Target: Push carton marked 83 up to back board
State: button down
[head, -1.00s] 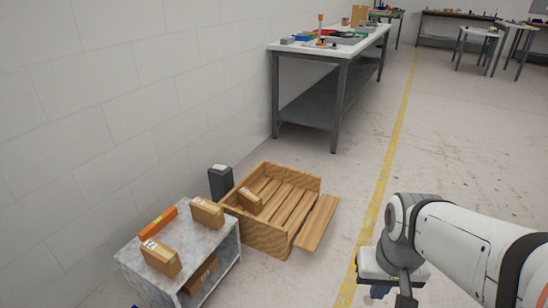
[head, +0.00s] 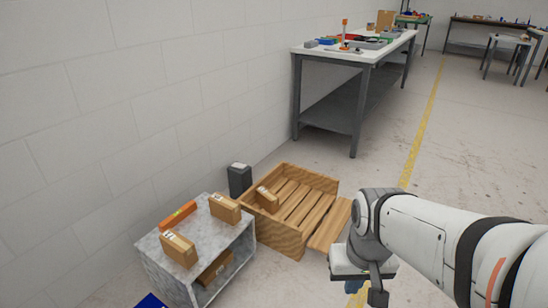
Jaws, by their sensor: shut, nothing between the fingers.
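Two brown cartons stand on top of a grey marbled shelf unit: a front-left one (head: 178,249) and a back-right one (head: 225,208). A third carton (head: 267,199) stands in a slatted wooden crate, near its left end. Another carton (head: 216,268) lies on the unit's lower shelf, partly in shade. Small labels show on some cartons, but I cannot read which is 83. An orange bar (head: 178,215) lies along the unit's wall-side edge. I cannot tell which part is the back board. My arm reaches in from the right; its gripper fingers do not show and nothing touches the cartons.
The wooden crate (head: 287,241) stands right of the shelf unit (head: 158,270), with a flat board (head: 330,224) at its right side. A dark grey post (head: 240,181) stands behind, by the wall. A workbench (head: 350,57) stands farther back. Floor between crate and bench is clear.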

aim_at(269, 201)
jog(key=z, duration=0.05)
jog(key=i, duration=1.65)
jog(key=u, duration=0.1)
